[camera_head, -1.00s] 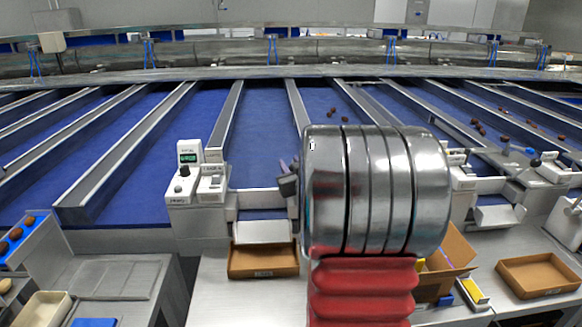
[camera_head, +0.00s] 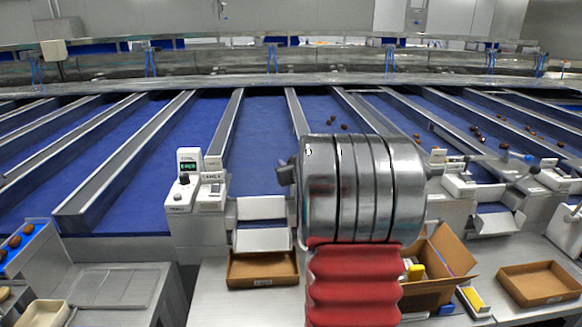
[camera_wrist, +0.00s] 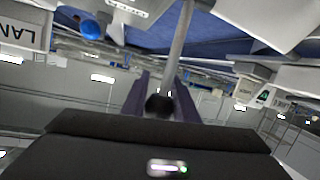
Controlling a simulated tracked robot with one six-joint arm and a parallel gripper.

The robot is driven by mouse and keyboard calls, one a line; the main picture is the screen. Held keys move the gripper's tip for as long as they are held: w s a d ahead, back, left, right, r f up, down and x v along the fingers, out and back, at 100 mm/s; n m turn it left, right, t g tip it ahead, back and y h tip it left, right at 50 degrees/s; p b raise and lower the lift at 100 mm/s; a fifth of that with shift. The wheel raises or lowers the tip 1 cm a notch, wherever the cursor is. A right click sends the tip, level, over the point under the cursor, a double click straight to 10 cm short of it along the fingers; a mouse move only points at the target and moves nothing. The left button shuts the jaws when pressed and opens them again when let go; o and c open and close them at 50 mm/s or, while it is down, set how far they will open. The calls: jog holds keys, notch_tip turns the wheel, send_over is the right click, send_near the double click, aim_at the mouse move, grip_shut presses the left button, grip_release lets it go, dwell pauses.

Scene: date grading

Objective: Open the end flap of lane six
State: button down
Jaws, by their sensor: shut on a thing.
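The lane six control box (camera_head: 211,193) stands left of the lane's end, its label small but legible as a lane sign. The pale end flap (camera_head: 262,208) spans the lane end above a white chute lip (camera_head: 262,240); how far it is open I cannot tell. In the wrist view, my gripper (camera_wrist: 160,98) has its two purple fingers shut around a dark round lever knob (camera_wrist: 158,104). A metal lever rod (camera_wrist: 180,45) runs up from the knob. In the head view, my big metal wrist hides most of the gripper and the lever; only a dark gripper part shows at its left.
A brown tray (camera_head: 262,282) sits below the lane six chute. An open cardboard box (camera_head: 440,265) and another brown tray (camera_head: 540,284) are to the right. A neighbouring lever's blue knob (camera_wrist: 91,29) shows near the wrist view's upper left.

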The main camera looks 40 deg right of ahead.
jog(key=f, duration=0.1)
jog(key=w+d+f, duration=0.1)
jog(key=shift+w+d+f, duration=0.15)
jog(key=shift+w+f, duration=0.05)
jog(key=shift+f, duration=0.1)
jog(key=shift+w+d+r, duration=0.1)
jog(key=shift+d+r, duration=0.1)
jog(key=shift+r, duration=0.5)
dwell(0.5)
jog(key=c, duration=1.8)
grip_release()
jog(key=o, duration=0.4)
jog(key=shift+a+f, duration=0.15)
jog(key=shift+f, duration=0.15)
jog(key=shift+c, duration=0.2)
jog(key=v, duration=1.4)
jog(key=shift+c, duration=0.2)
